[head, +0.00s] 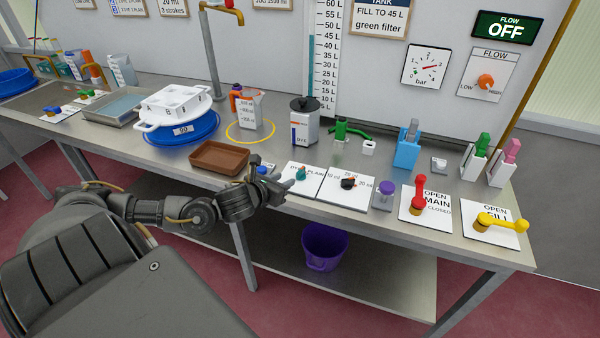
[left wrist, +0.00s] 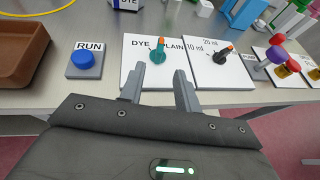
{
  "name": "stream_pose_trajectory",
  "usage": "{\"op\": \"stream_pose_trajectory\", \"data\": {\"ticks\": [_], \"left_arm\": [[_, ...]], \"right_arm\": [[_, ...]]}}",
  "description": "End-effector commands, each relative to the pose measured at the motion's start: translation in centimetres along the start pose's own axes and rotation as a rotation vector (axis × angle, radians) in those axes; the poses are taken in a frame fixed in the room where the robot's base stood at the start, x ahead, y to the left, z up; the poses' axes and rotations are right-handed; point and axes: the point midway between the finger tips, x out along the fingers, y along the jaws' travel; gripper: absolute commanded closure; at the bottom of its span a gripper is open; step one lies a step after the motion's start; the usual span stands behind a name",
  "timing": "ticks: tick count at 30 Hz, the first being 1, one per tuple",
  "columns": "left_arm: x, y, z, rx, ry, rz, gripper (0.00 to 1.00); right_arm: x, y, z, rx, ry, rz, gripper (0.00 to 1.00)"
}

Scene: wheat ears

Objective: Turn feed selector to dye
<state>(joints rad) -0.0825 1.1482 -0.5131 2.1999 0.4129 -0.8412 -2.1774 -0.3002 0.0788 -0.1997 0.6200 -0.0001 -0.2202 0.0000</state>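The feed selector (left wrist: 158,55) is a teal knob with an orange tip on a white plate (left wrist: 131,74) lettered DYE on the left and PLAIN on the right. Its orange tip points away from me, nearly straight up in the left wrist view. In the head view the knob (head: 301,172) stands just beyond my left gripper (head: 287,187). In the left wrist view my left gripper (left wrist: 159,70) is open, with its fingers apart and the knob beyond and between the tips. Nothing is held. Whether a finger touches the knob, I cannot tell. My right gripper is out of view.
A blue RUN button (left wrist: 85,60) sits left of the selector. A black dial (left wrist: 224,54) with an orange mark sits right on a millilitre plate. A brown tray (head: 220,157) lies farther left. A DYE canister (head: 303,122) stands behind. The FLOW sign (head: 504,29) reads OFF.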

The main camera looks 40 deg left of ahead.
Motion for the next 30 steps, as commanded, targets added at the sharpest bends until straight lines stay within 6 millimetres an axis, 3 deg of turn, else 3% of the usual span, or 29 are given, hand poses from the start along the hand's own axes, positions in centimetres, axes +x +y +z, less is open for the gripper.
{"op": "stream_pose_trajectory", "data": {"ticks": [8, 21, 30], "left_arm": [[1.6, 0.1, 0.3, 0.000, -0.002, 0.004, 0.67], [9.2, 0.1, 0.1, -0.002, 0.000, 0.003, 0.67], [10.8, 0.0, 0.0, -0.001, 0.001, 0.001, 0.67]], "right_arm": [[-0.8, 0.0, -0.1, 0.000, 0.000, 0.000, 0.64], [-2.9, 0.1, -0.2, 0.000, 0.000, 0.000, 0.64], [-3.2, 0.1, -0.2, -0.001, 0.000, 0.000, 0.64]]}}
